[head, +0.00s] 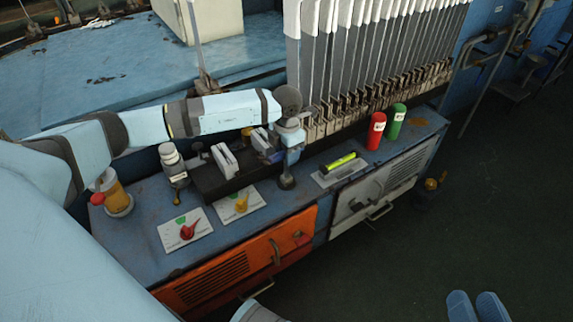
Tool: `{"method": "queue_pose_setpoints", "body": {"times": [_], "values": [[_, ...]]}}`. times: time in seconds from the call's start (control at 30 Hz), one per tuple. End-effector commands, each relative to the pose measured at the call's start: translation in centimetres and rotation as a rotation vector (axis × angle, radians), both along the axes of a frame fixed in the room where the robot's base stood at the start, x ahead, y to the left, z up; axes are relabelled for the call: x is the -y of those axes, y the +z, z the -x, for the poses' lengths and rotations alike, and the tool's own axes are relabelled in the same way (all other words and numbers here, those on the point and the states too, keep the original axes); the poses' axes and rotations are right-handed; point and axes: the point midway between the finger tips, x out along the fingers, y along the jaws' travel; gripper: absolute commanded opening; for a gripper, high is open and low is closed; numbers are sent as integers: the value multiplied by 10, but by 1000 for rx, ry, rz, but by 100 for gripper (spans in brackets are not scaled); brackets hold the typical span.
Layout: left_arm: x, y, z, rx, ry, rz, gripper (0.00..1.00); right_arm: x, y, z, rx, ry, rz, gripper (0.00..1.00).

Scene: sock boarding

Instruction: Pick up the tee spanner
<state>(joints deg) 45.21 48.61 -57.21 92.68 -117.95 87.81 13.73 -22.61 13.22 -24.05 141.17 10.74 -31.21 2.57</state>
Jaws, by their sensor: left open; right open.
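My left gripper (291,148) points down above the middle of the blue bench top, at the end of the arm from the left. It is open; its fingers are small and partly overlapped in this view. Directly below it is a short dark upright piece with a round foot (287,182). I cannot tell whether this is the tee spanner, or whether the fingers touch it. No T-shaped handle shows clearly. My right gripper (477,306) is open and empty at the bottom right, over the dark floor, well away from the bench.
Tall boards (347,60) stand behind. Floor at right is mostly clear.

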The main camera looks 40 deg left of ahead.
Motion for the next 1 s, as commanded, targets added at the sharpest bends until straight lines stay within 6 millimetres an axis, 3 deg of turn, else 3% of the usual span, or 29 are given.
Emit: {"method": "queue_pose_setpoints", "body": {"times": [0.17,0.4,0.77,0.87,1.0], "values": [[0,0,0,0,0,0,49,0,1,0,1,0,1,43],[0,1,0,0,0,0,0,0,1,0,1,0,1,43],[0,8,0,2,0,1,0,0,4,0,1,0,-2,43],[0,23,-1,3,-1,0,0,0,11,0,1,-2,-10,43],[0,58,-1,4,-1,1,0,-1,22,3,13,-20,-51,43]]}}
